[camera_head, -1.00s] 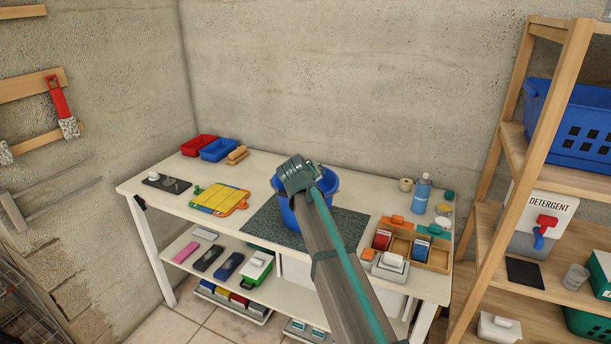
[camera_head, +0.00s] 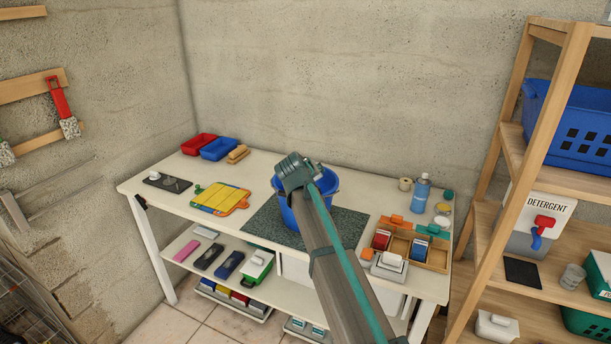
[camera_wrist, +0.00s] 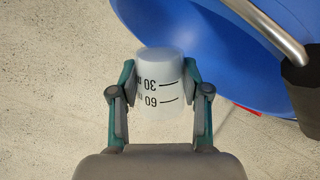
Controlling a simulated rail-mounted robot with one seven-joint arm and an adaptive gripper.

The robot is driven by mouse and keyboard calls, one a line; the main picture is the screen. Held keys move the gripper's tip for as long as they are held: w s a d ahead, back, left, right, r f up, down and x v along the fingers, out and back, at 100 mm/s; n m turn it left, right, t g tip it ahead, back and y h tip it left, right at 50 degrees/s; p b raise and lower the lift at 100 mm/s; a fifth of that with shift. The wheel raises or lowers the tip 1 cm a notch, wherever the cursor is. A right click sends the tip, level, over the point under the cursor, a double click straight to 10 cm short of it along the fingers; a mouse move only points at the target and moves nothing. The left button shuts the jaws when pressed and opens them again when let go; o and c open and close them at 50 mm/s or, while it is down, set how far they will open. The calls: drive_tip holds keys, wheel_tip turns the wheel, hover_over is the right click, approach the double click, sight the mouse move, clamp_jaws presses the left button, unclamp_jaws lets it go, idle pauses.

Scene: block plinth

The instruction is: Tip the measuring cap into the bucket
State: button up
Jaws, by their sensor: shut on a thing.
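The measuring cap (camera_wrist: 159,100) is a whitish cup with black 30 and 60 marks that read upside down in the wrist view. My gripper (camera_wrist: 160,78) is shut on its sides. The blue bucket (camera_head: 288,216) stands on a dark mat on the table. In the wrist view the bucket (camera_wrist: 215,62) fills the upper right, beside and behind the cap. My wrist is over the bucket in the head view and hides the cap and much of the bucket's opening. Whether anything is in the cap or leaving it I cannot tell.
The bucket's metal handle with its dark grip (camera_wrist: 302,88) is at the right of the wrist view. The dark mat (camera_head: 262,229) lies under the bucket. A yellow board (camera_head: 220,198) is to its left, a wooden organiser (camera_head: 437,257) and a blue spray can (camera_head: 421,193) to its right.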

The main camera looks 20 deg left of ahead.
drive_tip(key=shift+a+r+n+g+h+p, duration=0.1)
drive_tip(key=shift+r+n+g+h+p, duration=0.45)
drive_tip(key=shift+p, duration=1.9)
drive_tip(key=shift+a+r+n+g+h+p, duration=0.15)
drive_tip(key=shift+r+n+h+p, duration=0.65)
drive_tip(key=shift+p, duration=1.6)
idle(3.2)
